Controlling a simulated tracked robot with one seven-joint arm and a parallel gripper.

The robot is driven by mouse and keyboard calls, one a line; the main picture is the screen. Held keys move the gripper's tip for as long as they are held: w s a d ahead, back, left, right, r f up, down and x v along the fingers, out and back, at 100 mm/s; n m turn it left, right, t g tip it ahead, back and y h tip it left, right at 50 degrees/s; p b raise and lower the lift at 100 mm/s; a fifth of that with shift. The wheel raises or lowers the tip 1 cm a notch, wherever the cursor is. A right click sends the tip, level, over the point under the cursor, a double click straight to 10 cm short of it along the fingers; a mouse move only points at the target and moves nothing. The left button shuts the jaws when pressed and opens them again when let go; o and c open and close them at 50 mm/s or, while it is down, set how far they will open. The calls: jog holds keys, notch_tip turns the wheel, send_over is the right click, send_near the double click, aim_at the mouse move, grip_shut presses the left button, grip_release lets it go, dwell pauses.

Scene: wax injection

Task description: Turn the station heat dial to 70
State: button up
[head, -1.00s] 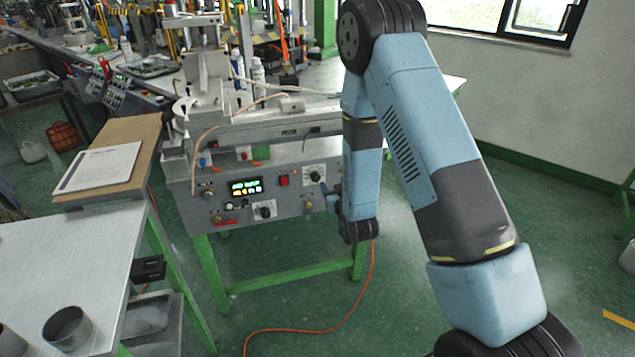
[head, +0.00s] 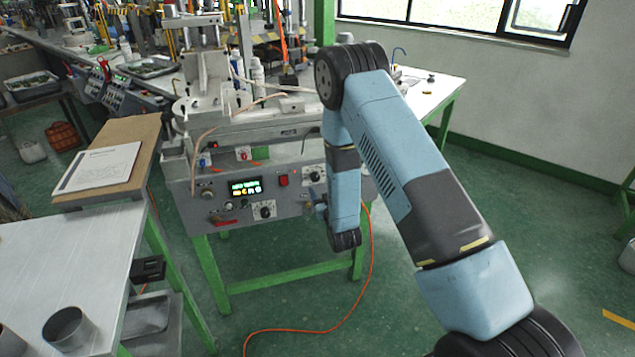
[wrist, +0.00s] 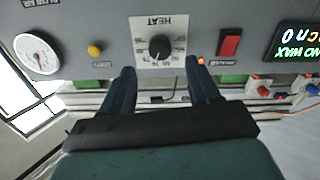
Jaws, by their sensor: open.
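The heat dial (wrist: 160,46) is a black round knob on a white scale plate lettered HEAT, upside down in the wrist view. Its white mark seems to face the lower side of the picture; I cannot read its exact setting. In the head view the dial (head: 314,174) is on the right part of the station's grey front panel, just left of my arm. My gripper (wrist: 162,70) is open and empty. Its two dark fingers point at the panel, either side of the dial's plate in the picture and apart from the knob. The head view mostly hides the gripper behind my arm.
A red switch (wrist: 229,42) and green-lit display (wrist: 293,42) sit beside the dial. A yellow button (wrist: 95,50) and round gauge (wrist: 37,53) are on its other side. A second dial (head: 264,211) is lower on the panel. An orange cable (head: 369,270) trails to the floor.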

jog(key=shift+x, duration=3.1)
jog(key=shift+c, duration=0.2)
jog(key=c, duration=1)
jog(key=shift+n, duration=1.1)
jog(key=o, duration=1)
jog(key=shift+o, duration=0.2)
jog(key=shift+s, duration=0.1)
send_near(316, 179)
jog(key=v, duration=0.5)
jog(key=shift+s, duration=0.25)
